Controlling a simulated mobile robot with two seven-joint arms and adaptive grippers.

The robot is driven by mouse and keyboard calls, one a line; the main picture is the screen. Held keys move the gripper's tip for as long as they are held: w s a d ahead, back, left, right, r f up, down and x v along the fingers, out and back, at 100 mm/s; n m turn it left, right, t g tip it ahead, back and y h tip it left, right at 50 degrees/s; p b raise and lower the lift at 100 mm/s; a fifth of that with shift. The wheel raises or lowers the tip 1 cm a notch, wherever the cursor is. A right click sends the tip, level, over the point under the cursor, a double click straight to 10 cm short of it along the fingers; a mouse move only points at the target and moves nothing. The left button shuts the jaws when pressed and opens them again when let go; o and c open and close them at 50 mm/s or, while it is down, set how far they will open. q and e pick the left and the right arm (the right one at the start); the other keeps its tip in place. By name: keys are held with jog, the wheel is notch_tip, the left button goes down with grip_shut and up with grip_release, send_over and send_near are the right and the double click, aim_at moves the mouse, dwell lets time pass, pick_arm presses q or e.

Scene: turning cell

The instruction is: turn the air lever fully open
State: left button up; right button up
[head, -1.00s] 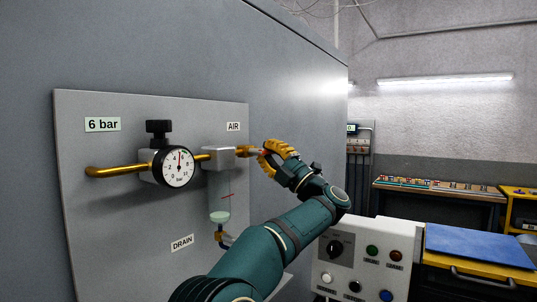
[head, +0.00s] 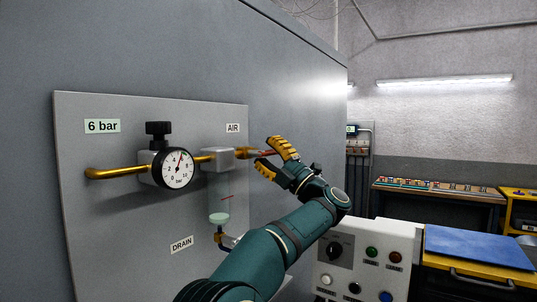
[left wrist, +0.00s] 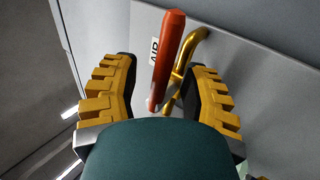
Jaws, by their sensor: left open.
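The air lever (left wrist: 167,60) has a red handle, seen in the left wrist view between my open fingers, with a gap on both sides. It lies roughly alongside the brass pipe (left wrist: 203,40) there. My left gripper (left wrist: 163,92) has yellow ribbed fingers spread wide around the lever. In the head view my left gripper (head: 267,156) is at the panel's right edge, just below and right of the AIR label (head: 233,128). The lever is small and partly hidden by the fingers there. My right gripper is out of view.
The grey panel (head: 110,220) carries a pressure gauge (head: 178,168), a regulator knob (head: 158,133) and a filter bowl (head: 219,200) close left of my gripper. A workbench (head: 440,194) is farther right.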

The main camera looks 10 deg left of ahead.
pick_arm(q)
jog(key=v, duration=1.2)
